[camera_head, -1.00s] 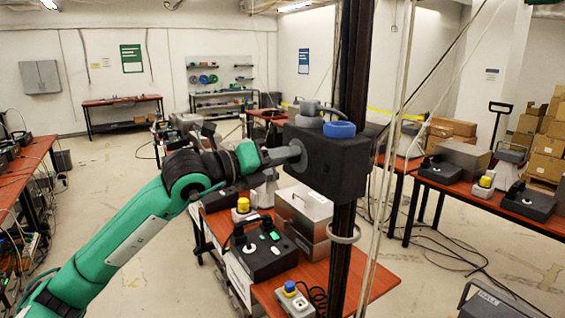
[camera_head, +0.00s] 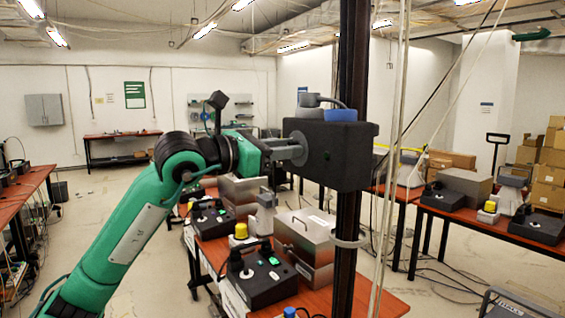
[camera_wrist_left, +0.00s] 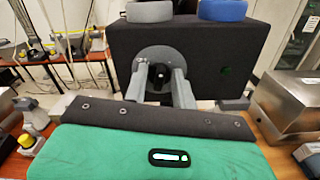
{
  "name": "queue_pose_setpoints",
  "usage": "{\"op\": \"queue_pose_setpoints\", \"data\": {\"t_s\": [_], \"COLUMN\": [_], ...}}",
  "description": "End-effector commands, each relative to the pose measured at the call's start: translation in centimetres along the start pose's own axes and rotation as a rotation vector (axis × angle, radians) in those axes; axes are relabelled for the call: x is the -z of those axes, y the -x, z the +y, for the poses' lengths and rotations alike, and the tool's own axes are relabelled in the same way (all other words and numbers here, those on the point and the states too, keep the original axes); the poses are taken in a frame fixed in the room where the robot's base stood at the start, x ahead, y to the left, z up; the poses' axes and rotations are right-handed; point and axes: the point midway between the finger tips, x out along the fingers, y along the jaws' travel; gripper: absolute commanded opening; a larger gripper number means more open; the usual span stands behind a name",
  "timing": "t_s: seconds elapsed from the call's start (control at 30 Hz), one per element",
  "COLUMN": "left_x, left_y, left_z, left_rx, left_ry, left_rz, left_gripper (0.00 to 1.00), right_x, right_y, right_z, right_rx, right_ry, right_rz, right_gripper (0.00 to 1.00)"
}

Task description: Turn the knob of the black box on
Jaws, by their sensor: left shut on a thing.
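The black box (camera_head: 345,150) is fixed to a dark upright post in the head view, at the end of my left arm. It also fills the upper middle of the left wrist view (camera_wrist_left: 200,50). Its face there has a grey round plate with a black knob (camera_wrist_left: 158,75) at the centre. My left gripper (camera_head: 297,147) points at this face. In the left wrist view its two grey fingers (camera_wrist_left: 160,82) stand on either side of the knob, shut on it. A small dark green spot is to the right of the plate. My right gripper is out of view.
A grey part and a blue ring (camera_head: 340,114) sit on top of the box. Below is a red-brown table with a black phone unit (camera_head: 265,277) and a metal case (camera_head: 308,238). Pale cables hang right of the post. More tables stand at both sides.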

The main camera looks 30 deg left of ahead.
Motion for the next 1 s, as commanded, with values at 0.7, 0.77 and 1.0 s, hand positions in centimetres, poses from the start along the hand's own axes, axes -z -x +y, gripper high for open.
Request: {"op": "queue_pose_setpoints", "data": {"t_s": [0.7,0.77,1.0], "left_x": [0.1,0.1,0.1], "left_y": [0.0,0.0,0.0], "left_z": [-0.2,-0.2,-0.2], "left_rx": [-0.001,-0.001,-0.001], "left_ry": [-0.525,-0.545,-0.585], "left_rz": [-0.001,0.0,-0.001], "left_gripper": [0.04,0.04,0.04], "right_x": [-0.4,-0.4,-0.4], "right_y": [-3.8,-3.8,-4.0], "right_z": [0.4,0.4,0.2], "right_rx": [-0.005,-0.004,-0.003], "right_ry": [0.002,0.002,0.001], "right_rz": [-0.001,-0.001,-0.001], "right_gripper": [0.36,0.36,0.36]}}
